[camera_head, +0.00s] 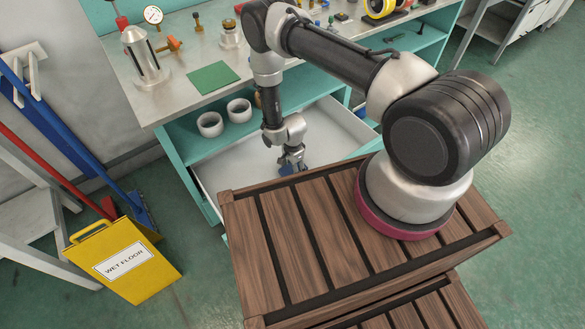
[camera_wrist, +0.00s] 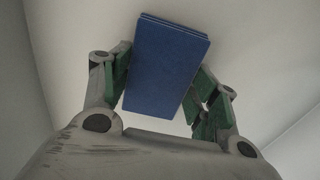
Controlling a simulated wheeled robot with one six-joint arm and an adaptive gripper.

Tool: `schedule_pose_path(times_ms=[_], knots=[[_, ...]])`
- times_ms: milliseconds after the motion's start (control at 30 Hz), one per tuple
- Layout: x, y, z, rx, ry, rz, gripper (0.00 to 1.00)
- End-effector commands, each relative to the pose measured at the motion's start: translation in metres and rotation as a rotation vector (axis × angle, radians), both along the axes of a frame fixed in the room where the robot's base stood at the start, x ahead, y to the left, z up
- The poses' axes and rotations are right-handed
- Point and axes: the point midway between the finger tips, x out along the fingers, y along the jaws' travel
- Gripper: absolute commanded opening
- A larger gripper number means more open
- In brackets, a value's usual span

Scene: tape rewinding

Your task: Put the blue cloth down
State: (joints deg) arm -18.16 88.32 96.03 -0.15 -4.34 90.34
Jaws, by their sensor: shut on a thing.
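The blue cloth (camera_wrist: 166,62) is a folded flat rectangle between the two fingers of my gripper (camera_wrist: 165,88) in the wrist view. My gripper is shut on it. In the head view my gripper (camera_head: 291,165) points down inside the open white drawer (camera_head: 230,172) under the workbench, and a bit of the blue cloth (camera_head: 287,169) shows at its fingertips. The pale drawer floor fills the background of the wrist view. I cannot tell whether the cloth touches the drawer floor.
A green cloth (camera_head: 213,78) lies on the workbench top (camera_head: 180,100). Two white rolls (camera_head: 210,124) stand on the shelf left of my arm. A slatted wooden surface (camera_head: 300,240) lies in front of the drawer. A yellow wet-floor sign (camera_head: 125,260) stands at lower left.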

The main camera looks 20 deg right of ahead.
Motion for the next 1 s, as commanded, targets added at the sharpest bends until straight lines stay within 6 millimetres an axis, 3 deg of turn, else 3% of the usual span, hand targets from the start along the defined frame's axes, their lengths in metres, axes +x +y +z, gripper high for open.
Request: schedule_pose_path(times_ms=[400, 433, 533, 867, 1000], knots=[[0.0, 0.0, -0.008, 0.0, 0.0, 0.0, 0.32], [0.0, 0.0, -0.009, 0.0, 0.0, 0.0, 0.62], [0.0, 0.0, -0.008, 0.0, 0.0, 0.001, 0.8], [0.0, 0.0, -0.008, 0.0, 0.0, 0.001, 0.81], [0.001, 0.0, 0.003, 0.0, -0.001, 0.001, 0.81]])
